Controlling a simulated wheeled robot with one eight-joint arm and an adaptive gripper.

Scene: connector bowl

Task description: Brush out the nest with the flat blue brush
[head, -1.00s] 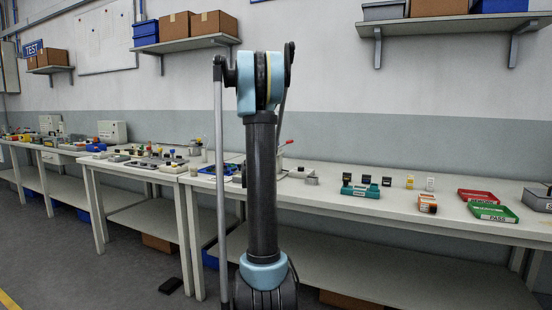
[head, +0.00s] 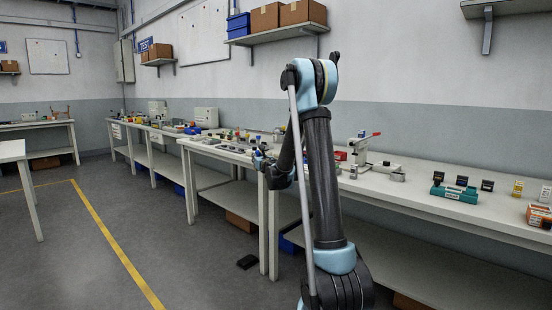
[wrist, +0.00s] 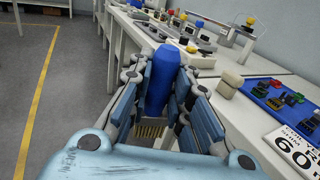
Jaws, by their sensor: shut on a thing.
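In the wrist view my gripper (wrist: 164,84) is shut on the flat blue brush (wrist: 162,76). The brush stands between the two fingers, its blue body up and its tan bristles (wrist: 150,130) showing below, close to my palm. The brush is clear of the bench, over its left edge. In the head view my gripper (head: 263,160) is small and partly hidden by my own arm, in front of the bench. I cannot tell which of the small fixtures on the benches is the nest.
A blue tray (wrist: 262,88) with several small connectors and a white card marked 60 (wrist: 298,150) lie at the right. A red-handled press (head: 361,148) stands on the near bench. The floor at left (head: 70,255) is open.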

